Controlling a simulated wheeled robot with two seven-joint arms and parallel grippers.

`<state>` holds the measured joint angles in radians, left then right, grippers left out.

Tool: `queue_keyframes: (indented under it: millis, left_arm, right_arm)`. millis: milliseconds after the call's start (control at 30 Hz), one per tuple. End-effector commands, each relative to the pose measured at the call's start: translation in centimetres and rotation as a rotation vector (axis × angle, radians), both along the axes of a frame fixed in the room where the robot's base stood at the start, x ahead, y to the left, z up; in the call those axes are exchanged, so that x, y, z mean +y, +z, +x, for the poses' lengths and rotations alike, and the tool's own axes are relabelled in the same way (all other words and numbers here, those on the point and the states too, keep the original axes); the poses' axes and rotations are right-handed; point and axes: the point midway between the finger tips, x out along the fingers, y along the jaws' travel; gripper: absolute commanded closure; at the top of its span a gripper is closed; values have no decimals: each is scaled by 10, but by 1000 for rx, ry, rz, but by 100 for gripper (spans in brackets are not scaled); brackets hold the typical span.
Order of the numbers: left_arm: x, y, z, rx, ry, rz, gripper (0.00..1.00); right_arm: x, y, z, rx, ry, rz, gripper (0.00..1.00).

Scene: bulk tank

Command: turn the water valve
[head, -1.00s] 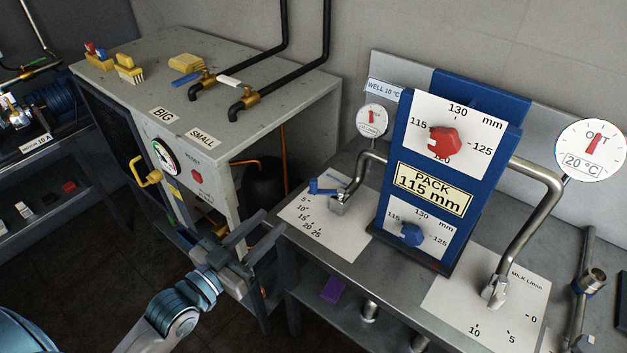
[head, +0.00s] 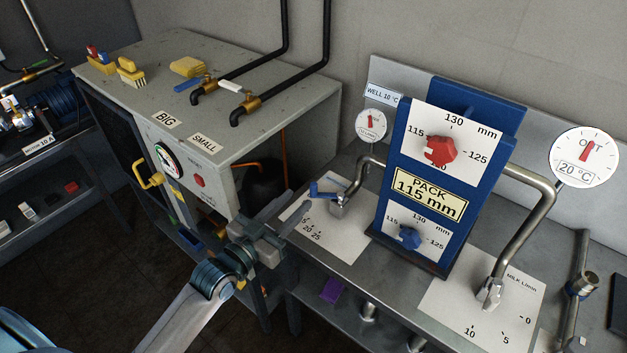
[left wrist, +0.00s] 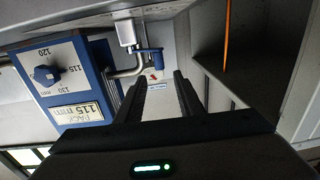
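The water valve is a small metal tap with a blue lever (head: 324,190) on a white scale plate (head: 330,243), left of the blue panel. The lever points left. In the left wrist view the blue lever (left wrist: 152,62) lies just beyond the fingertips, roughly in line with the gap between them. My left gripper (head: 295,206) is open and empty, with its fingers just left of the lever and over the plate's left edge, hiding some scale numbers. It also shows from behind in the left wrist view (left wrist: 160,84). My right gripper is out of view.
The blue panel (head: 403,160) with red and blue knobs stands right of the valve. Bent metal pipes (head: 535,230) and a milk tap (head: 491,293) are further right. A grey cabinet (head: 250,110) stands left, with brushes on top.

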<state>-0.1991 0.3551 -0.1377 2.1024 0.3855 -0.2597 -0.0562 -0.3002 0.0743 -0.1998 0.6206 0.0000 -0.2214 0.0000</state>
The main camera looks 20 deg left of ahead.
Motion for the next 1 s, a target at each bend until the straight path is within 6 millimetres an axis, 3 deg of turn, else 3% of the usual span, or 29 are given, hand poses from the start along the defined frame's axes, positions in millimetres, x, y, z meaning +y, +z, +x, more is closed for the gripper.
queue_keyframes:
  millis: [300, 500, 933, 1000]
  left_arm:
    - [-17, 3, 53, -1, 0, 0, 66]
    - [-24, 1, 73, -1, 0, 0, 66]
    - [-26, 0, 79, 0, 0, 1, 66]
    - [-26, 0, 79, 0, 0, 1, 80]
  right_arm:
    - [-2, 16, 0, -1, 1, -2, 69]
    - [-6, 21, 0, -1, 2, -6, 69]
    - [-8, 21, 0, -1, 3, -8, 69]
    - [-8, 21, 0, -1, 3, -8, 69]
